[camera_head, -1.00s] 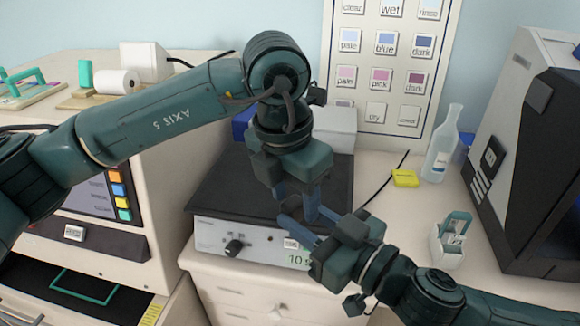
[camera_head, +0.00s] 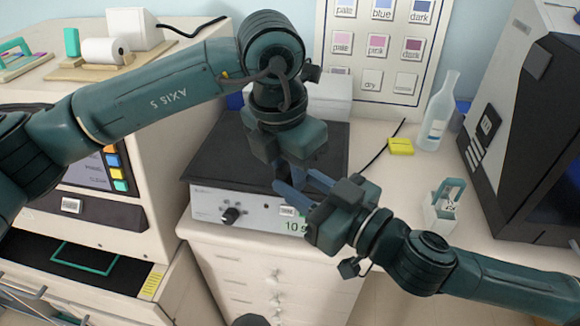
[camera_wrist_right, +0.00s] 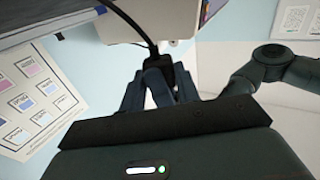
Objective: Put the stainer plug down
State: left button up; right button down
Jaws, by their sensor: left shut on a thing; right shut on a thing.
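The stainer plug (camera_wrist_right: 181,74) is a small black piece on a black cable (camera_wrist_right: 142,28) in the right wrist view. It sits between the fingers of my right gripper (camera_wrist_right: 160,90), which is shut on it. In the head view my right gripper (camera_head: 303,188) reaches in from the right, above the front edge of a low white unit with a dark top (camera_head: 222,150). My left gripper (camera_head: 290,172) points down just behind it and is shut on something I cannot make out. The fingertips overlap in the picture, and the plug is hidden there.
A yellow block (camera_head: 400,146), a bottle (camera_head: 436,118) and a small slide holder (camera_head: 442,207) stand on the counter at right. A black machine (camera_head: 520,140) stands beyond them. A beige machine with an open drawer (camera_head: 105,285) is at left. Bare counter lies around the holder.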

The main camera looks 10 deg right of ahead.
jog(key=c, duration=0.9)
grip_release()
jog(key=shift+c, duration=0.2)
